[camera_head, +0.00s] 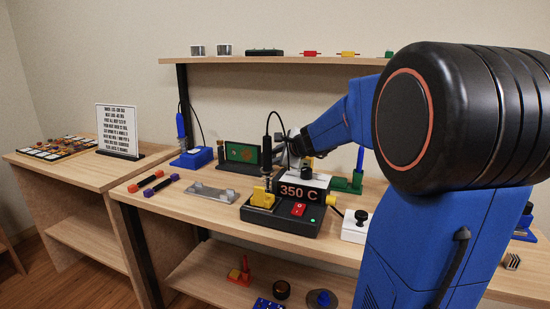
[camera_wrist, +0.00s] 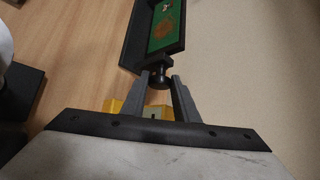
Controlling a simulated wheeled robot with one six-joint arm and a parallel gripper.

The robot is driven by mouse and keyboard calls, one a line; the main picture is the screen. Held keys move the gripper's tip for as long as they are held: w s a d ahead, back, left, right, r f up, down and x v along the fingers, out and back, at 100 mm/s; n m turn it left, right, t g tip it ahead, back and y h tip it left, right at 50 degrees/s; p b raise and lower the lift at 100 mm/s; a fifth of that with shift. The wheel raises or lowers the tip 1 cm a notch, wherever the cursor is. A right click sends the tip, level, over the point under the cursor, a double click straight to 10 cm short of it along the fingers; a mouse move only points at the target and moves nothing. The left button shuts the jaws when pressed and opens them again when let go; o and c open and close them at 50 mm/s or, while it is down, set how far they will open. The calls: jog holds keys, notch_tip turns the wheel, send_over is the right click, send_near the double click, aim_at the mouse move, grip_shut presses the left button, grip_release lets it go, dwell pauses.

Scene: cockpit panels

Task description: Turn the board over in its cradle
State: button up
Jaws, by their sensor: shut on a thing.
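The green board (camera_head: 242,152) stands upright in its dark cradle (camera_head: 236,164) at the back of the workbench. A brownish patch shows on its face. In the wrist view the board (camera_wrist: 165,28) lies in a dark frame (camera_wrist: 137,38), with a round black knob (camera_wrist: 160,77) at its near end. My gripper (camera_wrist: 160,82) is shut on this knob, with a grey finger on either side. In the head view my gripper (camera_head: 284,150) reaches the board's right end from the right, partly hidden by a black upright tool and its cable.
A soldering station (camera_head: 298,191) marked 350 C stands in front of my gripper, with the black upright tool (camera_head: 267,155) close by. A blue stand (camera_head: 192,157) is left of the cradle. A grey tray (camera_head: 212,193) lies in front. A shelf (camera_head: 270,60) hangs above.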

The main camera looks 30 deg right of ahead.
jog(key=o, duration=1.1)
jog(key=shift+c, duration=0.2)
jog(key=v, duration=1.7)
jog(key=shift+s, duration=0.2)
jog(key=shift+r, duration=0.15)
